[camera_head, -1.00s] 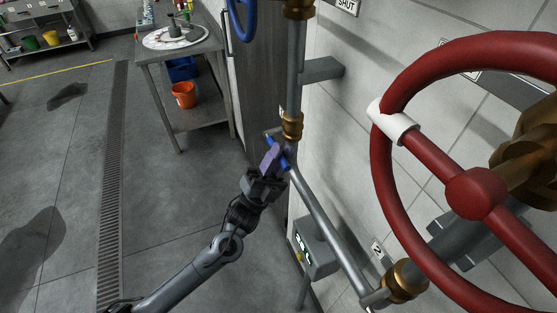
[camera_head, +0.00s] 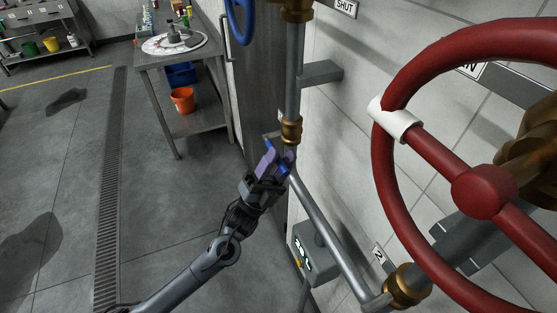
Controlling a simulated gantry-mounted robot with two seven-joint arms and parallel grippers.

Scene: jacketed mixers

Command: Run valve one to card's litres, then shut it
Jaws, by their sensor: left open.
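My left gripper (camera_head: 278,157) is open, with purple finger pads, at a small blue part (camera_head: 268,147) below a brass fitting (camera_head: 291,131) on the upright pipe. The pads hide some of the blue part, which looks like a lever; I cannot tell if they touch it. A grey box (camera_head: 314,253) with a lit display stands lower down; I cannot read its digits surely. A tag marked 2 (camera_head: 379,254) is on the wall by the lower pipe. A large red handwheel (camera_head: 380,180) with a white band fills the right. My right gripper and the card are not in view.
A SHUT sign (camera_head: 345,8) is on the wall at the top. A blue handwheel (camera_head: 236,22) is partly in view. A steel table (camera_head: 165,63) holds a round dial-like plate, with an orange bucket (camera_head: 182,100) beneath.

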